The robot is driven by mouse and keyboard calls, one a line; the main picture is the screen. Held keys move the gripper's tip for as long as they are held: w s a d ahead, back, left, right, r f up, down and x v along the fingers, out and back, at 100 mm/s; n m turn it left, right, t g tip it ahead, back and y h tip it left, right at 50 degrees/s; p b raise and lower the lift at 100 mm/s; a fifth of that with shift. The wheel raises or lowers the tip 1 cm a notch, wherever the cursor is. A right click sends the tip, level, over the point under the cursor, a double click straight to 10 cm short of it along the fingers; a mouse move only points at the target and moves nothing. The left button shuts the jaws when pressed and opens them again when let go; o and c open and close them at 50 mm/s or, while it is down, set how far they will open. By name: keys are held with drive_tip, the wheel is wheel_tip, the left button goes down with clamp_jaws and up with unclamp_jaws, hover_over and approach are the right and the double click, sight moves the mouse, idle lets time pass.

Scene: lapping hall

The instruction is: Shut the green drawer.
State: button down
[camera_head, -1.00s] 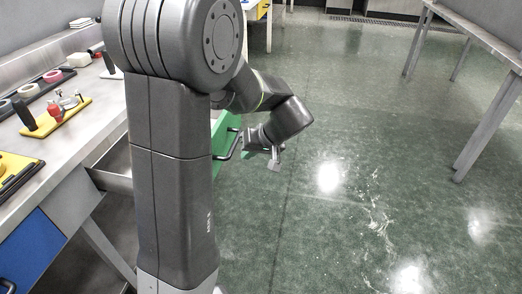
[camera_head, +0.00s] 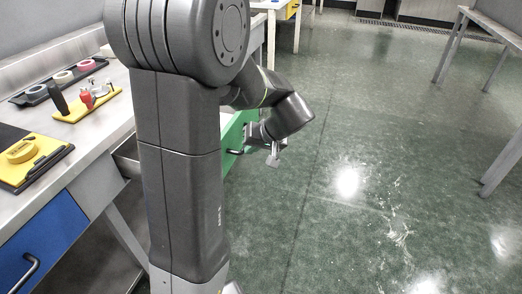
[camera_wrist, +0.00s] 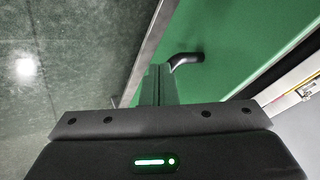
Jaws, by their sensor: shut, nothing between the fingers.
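The green drawer (camera_head: 236,130) sticks out from the workbench, partly hidden behind my arm in the head view. Its green front fills the middle of the wrist view (camera_wrist: 235,45). A dark handle (camera_wrist: 187,60) is on that front; its far part is out of sight behind my fingers. My gripper (camera_head: 273,158) is at the drawer's front, beside the handle. In the wrist view the closed fingers (camera_wrist: 158,82) point at the green front, just left of the handle. They hold nothing. Whether they touch the front I cannot tell.
Another table (camera_head: 508,150) stands far right. The green floor (camera_head: 340,230) between is clear.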

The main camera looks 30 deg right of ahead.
drive_tip(key=w+a, duration=0.6)
drive_tip(key=w, duration=0.1)
drive_tip(key=w+a+p, duration=0.1)
drive_tip(key=w+a, duration=0.5)
drive_tip(key=w, duration=0.1)
drive_tip(key=w+a, duration=0.6)
drive_tip(key=w, duration=0.1)
drive_tip(key=shift+w+a+p, duration=0.2)
drive_tip(key=shift+w+p, duration=0.05)
drive_tip(key=shift+p, duration=0.05)
